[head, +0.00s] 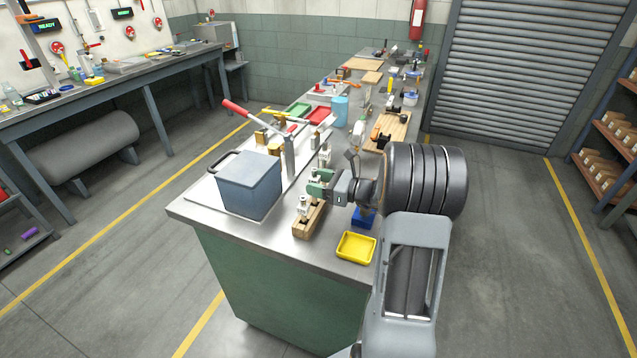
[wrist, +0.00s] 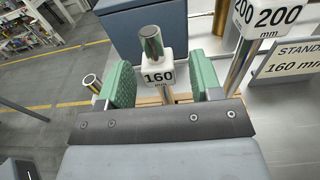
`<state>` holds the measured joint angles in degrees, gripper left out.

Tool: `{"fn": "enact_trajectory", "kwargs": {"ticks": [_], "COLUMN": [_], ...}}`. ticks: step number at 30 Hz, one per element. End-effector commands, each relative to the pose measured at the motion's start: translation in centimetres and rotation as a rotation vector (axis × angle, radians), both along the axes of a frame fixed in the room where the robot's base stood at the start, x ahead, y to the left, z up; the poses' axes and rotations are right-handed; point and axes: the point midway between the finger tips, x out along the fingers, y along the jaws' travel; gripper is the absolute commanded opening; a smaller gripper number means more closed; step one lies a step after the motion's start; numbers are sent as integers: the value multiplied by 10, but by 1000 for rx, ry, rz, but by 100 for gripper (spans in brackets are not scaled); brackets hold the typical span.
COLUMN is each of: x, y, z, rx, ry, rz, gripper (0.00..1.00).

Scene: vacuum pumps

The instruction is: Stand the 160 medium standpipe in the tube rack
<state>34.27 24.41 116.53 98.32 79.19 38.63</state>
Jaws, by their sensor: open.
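The 160 standpipe is a metal tube (wrist: 151,42) with a white collar reading 160 (wrist: 158,77). In the wrist view it stands between the two green fingers of my gripper (wrist: 165,82), with a gap on each side. My gripper is open and also shows in the head view (head: 318,186), low over the bench near the wooden rack (head: 308,222). A shorter pipe (head: 303,205) stands at the near end of that rack; a pipe end (wrist: 92,82) shows left of my fingers. The lower part of the 160 pipe is mostly hidden by my gripper.
A pipe marked 200 (wrist: 270,18) stands close on the right, by a sign reading 160 mm (wrist: 290,62). A grey-blue box (head: 250,185) stands left of my gripper. A yellow tray (head: 356,247) and a blue block (head: 363,218) are near the bench's front edge.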

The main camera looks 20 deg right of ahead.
Motion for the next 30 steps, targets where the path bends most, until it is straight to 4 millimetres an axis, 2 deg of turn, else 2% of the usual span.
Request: {"fn": "enact_trajectory", "kwargs": {"ticks": [8, 21, 30], "x": [-8, -71, -97], "y": [-9, -67, -90], "z": [0, 4, 7], "rx": [-1, -1, 0], "ry": [-1, -1, 0], "rz": [-2, -5, -2], "gripper": [59, 59, 59]}}
